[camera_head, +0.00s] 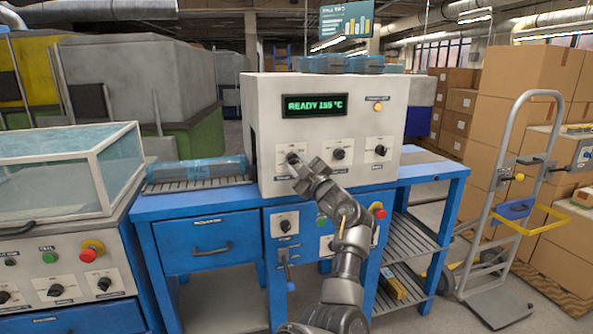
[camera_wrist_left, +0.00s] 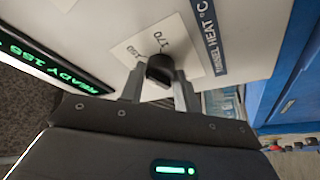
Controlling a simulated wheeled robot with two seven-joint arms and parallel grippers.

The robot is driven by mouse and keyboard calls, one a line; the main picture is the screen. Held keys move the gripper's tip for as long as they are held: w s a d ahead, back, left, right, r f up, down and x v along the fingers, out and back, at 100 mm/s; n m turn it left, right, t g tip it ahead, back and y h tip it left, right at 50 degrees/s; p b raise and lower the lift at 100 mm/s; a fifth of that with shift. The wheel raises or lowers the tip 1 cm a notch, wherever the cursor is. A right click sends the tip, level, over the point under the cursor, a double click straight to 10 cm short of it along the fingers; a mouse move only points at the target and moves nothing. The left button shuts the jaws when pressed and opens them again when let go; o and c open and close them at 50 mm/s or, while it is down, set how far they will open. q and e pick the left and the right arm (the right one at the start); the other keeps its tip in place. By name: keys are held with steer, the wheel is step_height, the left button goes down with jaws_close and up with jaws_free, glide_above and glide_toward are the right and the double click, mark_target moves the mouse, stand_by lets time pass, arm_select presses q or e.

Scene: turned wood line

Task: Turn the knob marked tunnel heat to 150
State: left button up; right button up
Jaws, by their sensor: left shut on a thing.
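The tunnel heat knob (camera_wrist_left: 159,70) is a black round knob on a white dial plate (camera_wrist_left: 128,48) in the left wrist view. The plate shows 170 and another number too blurred to read surely. The blue label strip (camera_wrist_left: 207,38) beside it reads tunnel heat °C. My left gripper (camera_wrist_left: 158,88) is shut on this knob, one finger on each side. In the head view my left gripper (camera_head: 298,169) is at the leftmost knob of the white machine (camera_head: 325,130) and hides most of it. The green display (camera_head: 314,105) reads READY 155 °C. My right gripper is out of view.
Two more black knobs, a middle one (camera_head: 338,154) and a right one (camera_head: 381,151), sit on the same panel. A red button (camera_head: 378,210) is below on the blue bench (camera_head: 430,172). A hand truck (camera_head: 497,190) and stacked boxes (camera_head: 522,95) stand to the right.

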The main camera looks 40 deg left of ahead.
arm_select(q)
steer(key=shift+n+g+b, duration=0.35)
steer(key=shift+n+g, duration=0.05)
steer(key=shift+n, duration=0.7)
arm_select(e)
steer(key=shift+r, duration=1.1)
arm_select(q)
steer(key=o, duration=1)
steer(key=v, duration=0.7)
steer(key=shift+s+d, duration=0.1)
steer(key=shift+d, duration=0.2)
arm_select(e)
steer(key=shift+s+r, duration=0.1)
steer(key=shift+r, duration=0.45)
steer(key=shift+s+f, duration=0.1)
